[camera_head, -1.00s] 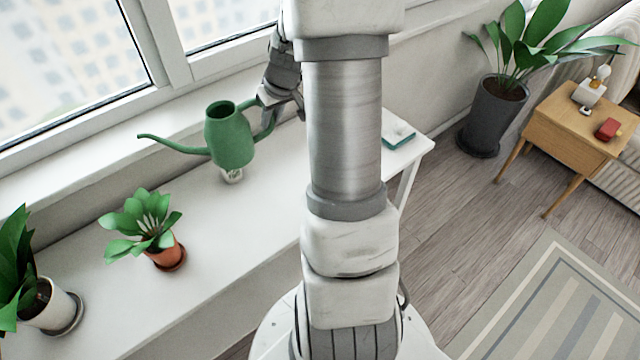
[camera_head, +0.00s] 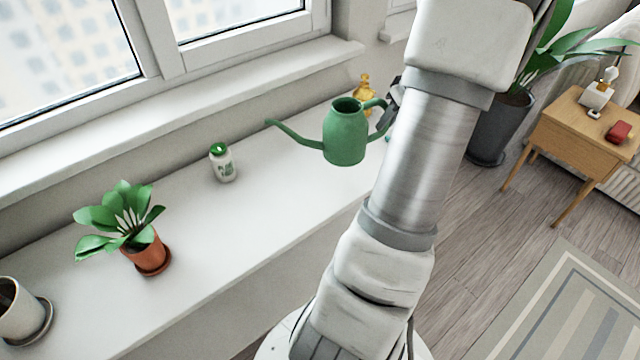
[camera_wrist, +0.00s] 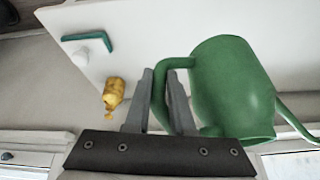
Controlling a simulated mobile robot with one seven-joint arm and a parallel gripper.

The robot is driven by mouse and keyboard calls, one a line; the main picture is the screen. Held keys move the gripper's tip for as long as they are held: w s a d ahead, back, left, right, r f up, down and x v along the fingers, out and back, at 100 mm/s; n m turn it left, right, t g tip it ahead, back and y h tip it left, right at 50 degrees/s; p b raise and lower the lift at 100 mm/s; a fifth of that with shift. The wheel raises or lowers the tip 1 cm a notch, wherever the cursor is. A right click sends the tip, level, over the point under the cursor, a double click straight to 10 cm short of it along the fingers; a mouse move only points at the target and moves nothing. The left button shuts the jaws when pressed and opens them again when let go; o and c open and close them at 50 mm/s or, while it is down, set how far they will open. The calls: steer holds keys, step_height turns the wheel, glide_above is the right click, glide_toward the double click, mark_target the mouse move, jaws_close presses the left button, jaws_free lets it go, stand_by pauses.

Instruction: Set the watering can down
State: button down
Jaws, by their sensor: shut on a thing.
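The green watering can (camera_head: 345,138) is upright in the head view, over the right part of the white shelf (camera_head: 210,235), with its spout pointing left. I cannot tell for sure whether its base touches the shelf. In the wrist view the can (camera_wrist: 232,88) is on the right, and its handle passes between the fingers of my gripper (camera_wrist: 160,98). My gripper is shut on the handle. In the head view my arm hides most of the gripper.
A white bottle with a green cap (camera_head: 223,163) and a potted plant (camera_head: 147,245) stand left of the can. Shelf between the white bottle and can is clear.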

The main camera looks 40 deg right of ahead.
steer(key=s+d+f+b, duration=0.1)
steer(key=s+d, duration=0.2)
steer(key=s, duration=0.1)
steer(key=shift+w+a+f+b, duration=0.3)
steer(key=shift+w+a+f, duration=0.5)
steer(key=shift+w+f, duration=1)
steer(key=shift+w+a+f+b, duration=0.25)
steer(key=shift+w+a+f, duration=0.55)
steer(key=shift+w+f, duration=0.95)
steer(key=shift+w+a+f+b, duration=0.3)
steer(key=shift+w+a+f, duration=0.5)
steer(key=shift+w+f, duration=1)
steer(key=shift+s+f, duration=0.15)
steer(key=shift+f, duration=0.2)
steer(key=c, duration=0.8)
jaws_free()
steer(key=shift+r, duration=0.1)
steer(key=shift+o, duration=0.2)
